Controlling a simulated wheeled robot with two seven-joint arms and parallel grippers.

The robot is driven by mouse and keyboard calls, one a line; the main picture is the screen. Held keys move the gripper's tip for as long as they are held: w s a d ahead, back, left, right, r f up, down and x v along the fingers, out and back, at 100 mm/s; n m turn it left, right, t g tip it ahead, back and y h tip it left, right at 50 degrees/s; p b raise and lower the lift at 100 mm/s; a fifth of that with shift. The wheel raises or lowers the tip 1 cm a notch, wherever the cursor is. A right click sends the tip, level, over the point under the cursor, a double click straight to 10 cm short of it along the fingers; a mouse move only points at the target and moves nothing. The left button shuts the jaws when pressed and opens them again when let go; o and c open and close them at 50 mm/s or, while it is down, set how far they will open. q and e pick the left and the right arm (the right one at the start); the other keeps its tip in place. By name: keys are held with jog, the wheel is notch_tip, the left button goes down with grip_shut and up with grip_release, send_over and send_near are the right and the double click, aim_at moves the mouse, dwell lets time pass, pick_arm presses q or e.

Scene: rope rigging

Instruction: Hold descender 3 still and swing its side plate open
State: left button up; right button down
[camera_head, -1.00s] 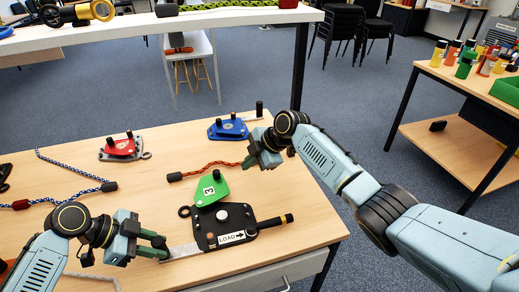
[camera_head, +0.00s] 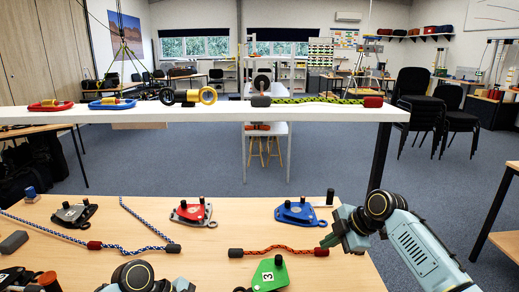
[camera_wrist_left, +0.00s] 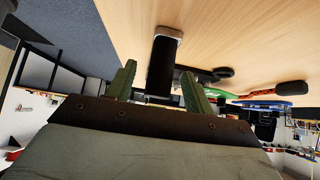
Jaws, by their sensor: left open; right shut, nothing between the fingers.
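A green part (camera_wrist_left: 208,91) shows beyond the fingers in the left wrist view. My left gripper (camera_wrist_left: 158,88) is open there. A black post (camera_wrist_left: 160,62) on a grey metal strip (camera_wrist_left: 169,32) stands between its two fingers in the picture; contact cannot be told. In the head view its fingers are out of frame. My right gripper (camera_head: 327,242) is shut and empty, near the red rope's right end, apart from the green plate.
A red rope (camera_head: 280,249) lies behind descender 3. Red (camera_head: 191,212), blue (camera_head: 297,213) and grey (camera_head: 74,213) descenders and a blue-white rope (camera_head: 142,226) lie farther back on the table. A white raised shelf (camera_head: 220,113) crosses behind.

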pick_arm(q)
jog(key=p+v, duration=0.5)
jog(key=v, duration=0.4)
dwell(0.9)
